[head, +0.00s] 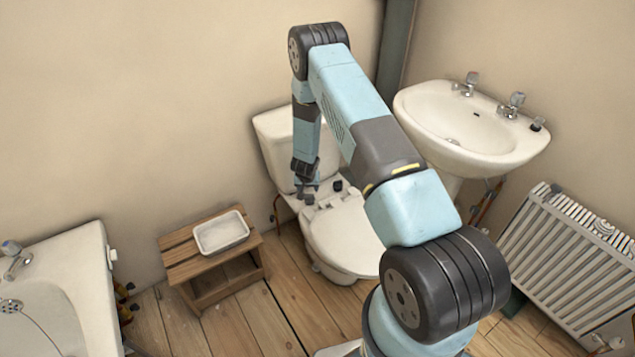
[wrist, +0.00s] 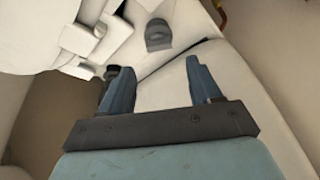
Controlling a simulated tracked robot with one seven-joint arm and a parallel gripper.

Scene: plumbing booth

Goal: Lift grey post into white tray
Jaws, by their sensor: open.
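My gripper (head: 306,188) is open and empty above the back of the toilet, its fingers pointing down. In the wrist view its two fingers (wrist: 160,78) stand apart with bare white toilet surface between them. A short grey piece (wrist: 158,36), which looks like the grey post, stands on the white surface beyond the fingertips, apart from them. A darker small piece (wrist: 113,72) shows beside the left finger, partly hidden by it. In the head view a small dark piece (head: 338,186) sits right of my gripper. The white tray (head: 222,233) lies empty on a wooden step stool.
The toilet (head: 345,235) stands under my arm, its cistern (head: 275,150) close behind my gripper. The wooden stool (head: 185,262) is left of it, with wooden floor between. A bathtub (head: 75,270) is far left; a washbasin (head: 465,125) and radiator (head: 575,255) are right.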

